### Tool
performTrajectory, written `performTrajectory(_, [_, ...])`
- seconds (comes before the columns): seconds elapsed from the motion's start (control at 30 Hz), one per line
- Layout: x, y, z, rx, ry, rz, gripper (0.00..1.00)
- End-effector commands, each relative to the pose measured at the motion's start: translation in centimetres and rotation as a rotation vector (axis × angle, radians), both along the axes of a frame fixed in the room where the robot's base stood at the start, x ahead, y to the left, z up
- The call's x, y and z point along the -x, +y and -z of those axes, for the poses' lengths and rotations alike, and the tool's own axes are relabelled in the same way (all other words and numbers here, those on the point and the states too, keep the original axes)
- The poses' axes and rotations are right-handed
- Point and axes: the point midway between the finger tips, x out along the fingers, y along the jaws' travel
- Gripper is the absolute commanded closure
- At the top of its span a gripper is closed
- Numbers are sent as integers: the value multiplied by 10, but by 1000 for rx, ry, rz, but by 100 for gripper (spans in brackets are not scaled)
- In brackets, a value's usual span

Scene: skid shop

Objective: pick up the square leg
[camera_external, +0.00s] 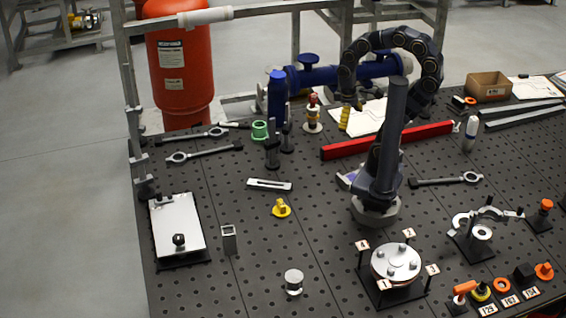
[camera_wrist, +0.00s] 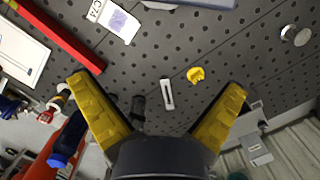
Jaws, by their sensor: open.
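The square leg (camera_external: 229,240) is a short grey upright square tube with an open top. It stands on the dark perforated table at the front left, between the white plate and the metal cylinder. In the wrist view, a grey block that looks like the leg (camera_wrist: 256,107) shows at the right, beside the right finger and partly hidden by it. My gripper (camera_external: 345,119) hangs above the back middle of the table, far from the leg, with a yellow finger showing. In the wrist view my gripper (camera_wrist: 160,82) has its yellow fingers spread wide, with nothing between them.
A slotted bar (camera_external: 270,184) and a yellow knob (camera_external: 281,208) lie mid-table. A metal cylinder (camera_external: 293,281) stands right of the leg, and a white plate (camera_external: 177,225) lies left. A long red bar (camera_external: 420,138) lies at the back. Bare table surrounds the leg.

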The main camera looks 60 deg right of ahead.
Motion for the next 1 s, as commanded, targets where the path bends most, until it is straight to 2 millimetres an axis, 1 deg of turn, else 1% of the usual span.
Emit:
performTrajectory(0.23, [0,0,0,0,1,-1,0])
performTrajectory(0.27, [0,0,0,0,1,-1,13])
performTrajectory(0.3, [0,0,0,0,1,-1,23])
performTrajectory(0.57, [0,0,0,0,1,-2,23])
performTrajectory(0.67, [-4,2,-1,-2,3,4,23])
performTrajectory(0.77, [-21,10,-2,-12,3,33,23])
performTrajectory(0.87, [-51,27,-2,-27,6,90,23])
performTrajectory(0.9, [-66,36,0,-34,9,120,23])
performTrajectory(0.97, [-88,52,3,-45,11,167,23])
performTrajectory(1.0, [-103,63,5,-54,12,201,23])
